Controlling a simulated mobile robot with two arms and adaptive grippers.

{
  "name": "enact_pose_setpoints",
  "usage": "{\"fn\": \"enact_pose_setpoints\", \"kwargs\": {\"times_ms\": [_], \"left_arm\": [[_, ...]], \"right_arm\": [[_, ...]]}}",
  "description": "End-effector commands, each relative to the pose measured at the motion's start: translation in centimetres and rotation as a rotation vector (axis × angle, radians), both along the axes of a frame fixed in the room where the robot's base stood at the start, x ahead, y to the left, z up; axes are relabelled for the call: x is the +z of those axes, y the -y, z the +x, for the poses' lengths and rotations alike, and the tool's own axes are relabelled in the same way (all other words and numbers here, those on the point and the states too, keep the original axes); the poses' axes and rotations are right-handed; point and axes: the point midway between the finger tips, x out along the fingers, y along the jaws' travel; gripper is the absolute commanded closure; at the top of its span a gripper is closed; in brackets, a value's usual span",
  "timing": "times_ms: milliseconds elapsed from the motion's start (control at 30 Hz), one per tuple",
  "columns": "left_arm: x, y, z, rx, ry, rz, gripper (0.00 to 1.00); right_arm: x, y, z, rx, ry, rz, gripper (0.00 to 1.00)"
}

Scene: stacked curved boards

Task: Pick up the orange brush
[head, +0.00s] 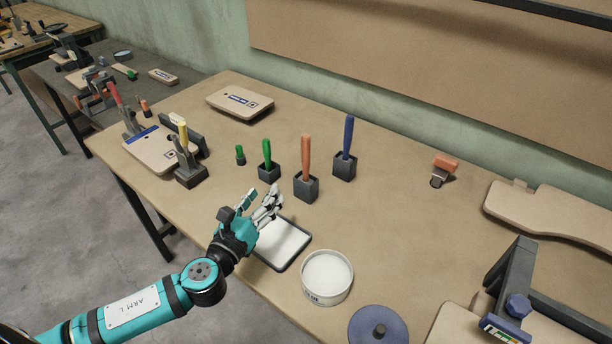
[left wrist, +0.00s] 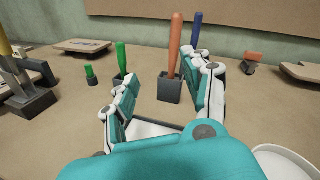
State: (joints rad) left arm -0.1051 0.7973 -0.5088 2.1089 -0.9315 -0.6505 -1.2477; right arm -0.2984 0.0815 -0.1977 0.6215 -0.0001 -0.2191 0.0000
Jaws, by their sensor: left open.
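The orange brush (head: 306,155) stands upright in a dark square holder (head: 306,188) on the table. In the left wrist view the orange brush (left wrist: 175,46) and its holder (left wrist: 170,90) show between my open fingers, closer to the right-hand one. My left gripper (head: 264,198) is open and empty, above the white tray (head: 283,243) and on the near side of the brush, apart from it. It also shows in the left wrist view (left wrist: 165,95). My right gripper is not in view.
A green brush (head: 266,153) and a blue brush (head: 348,137) stand in holders either side. A white tub (head: 327,277) and a blue disc (head: 378,327) are at the front edge. An orange-handled tool (head: 444,170) lies to the right. The table between is clear.

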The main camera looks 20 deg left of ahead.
Motion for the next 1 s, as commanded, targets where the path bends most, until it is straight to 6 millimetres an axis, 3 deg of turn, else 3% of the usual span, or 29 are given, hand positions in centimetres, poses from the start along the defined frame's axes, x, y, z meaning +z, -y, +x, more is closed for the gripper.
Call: {"fn": "enact_pose_setpoints", "kwargs": {"times_ms": [100, 200, 700, 1000], "left_arm": [[0.5, 0.5, 0.9, -0.101, 0.063, 0.263, 0.50], [0.7, 0.9, 1.8, -0.126, 0.082, 0.333, 0.50], [0.7, 2.9, 11.6, -0.125, 0.081, 0.329, 0.50], [0.7, 3.5, 13.8, -0.127, 0.080, 0.328, 0.50]], "right_arm": [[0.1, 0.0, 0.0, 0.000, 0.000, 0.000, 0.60], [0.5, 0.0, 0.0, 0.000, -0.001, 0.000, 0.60], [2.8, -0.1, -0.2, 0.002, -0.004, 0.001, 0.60], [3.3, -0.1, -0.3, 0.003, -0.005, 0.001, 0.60]]}}
